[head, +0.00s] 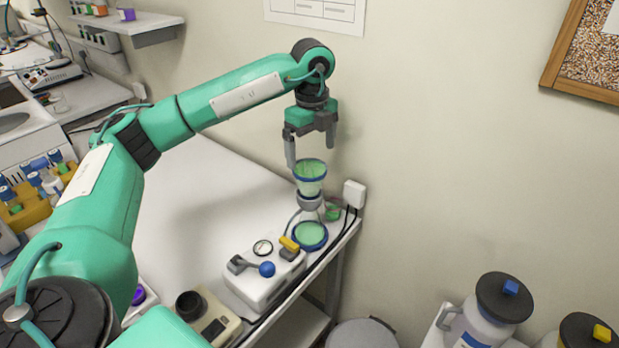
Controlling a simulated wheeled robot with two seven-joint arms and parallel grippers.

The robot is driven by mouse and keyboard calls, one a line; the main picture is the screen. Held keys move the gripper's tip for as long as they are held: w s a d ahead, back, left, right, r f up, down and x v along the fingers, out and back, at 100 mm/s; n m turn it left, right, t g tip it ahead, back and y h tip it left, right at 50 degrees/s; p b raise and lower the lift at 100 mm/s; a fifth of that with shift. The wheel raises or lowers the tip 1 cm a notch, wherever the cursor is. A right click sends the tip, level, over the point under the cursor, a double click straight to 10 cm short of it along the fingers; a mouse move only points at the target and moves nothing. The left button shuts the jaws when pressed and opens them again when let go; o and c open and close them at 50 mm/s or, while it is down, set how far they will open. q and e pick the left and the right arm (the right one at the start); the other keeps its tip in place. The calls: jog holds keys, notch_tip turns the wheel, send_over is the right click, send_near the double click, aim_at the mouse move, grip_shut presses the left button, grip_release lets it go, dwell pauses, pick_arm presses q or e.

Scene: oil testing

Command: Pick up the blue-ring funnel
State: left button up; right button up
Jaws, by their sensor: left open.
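The blue-ring funnel (310,171) is a greenish, see-through cup with a blue rim. It stands upright on top of a glass filter assembly with a grey collar (309,201) and a blue-ringed base (310,236), at the right end of the white bench. My left gripper (311,150) points down just above the funnel, its grey fingers apart and empty. The near finger tip reaches to about the height of the funnel's rim in the picture; I cannot tell whether it touches. My right gripper is not in view.
A white pump box (262,278) with a gauge and blue knob stands in front of the funnel. A white wall socket (354,194) with cables is close to its right. Lidded containers (487,315) stand at lower right. The bench middle (215,200) is clear.

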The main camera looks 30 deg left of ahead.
aim_at(310, 168)
pick_arm(q)
notch_tip(310, 168, down, 2)
jog(key=shift+f, duration=0.25)
jog(key=shift+s+f+p, duration=0.1)
jog(key=shift+f+p, duration=0.2)
jog(key=shift+p, duration=0.15)
jog(key=f, duration=0.1)
jog(key=f+p, duration=0.1)
jog(key=f, duration=0.1)
jog(key=shift+s+f, duration=0.3)
jog(key=shift+f, duration=0.45)
jog(key=c, duration=1.1)
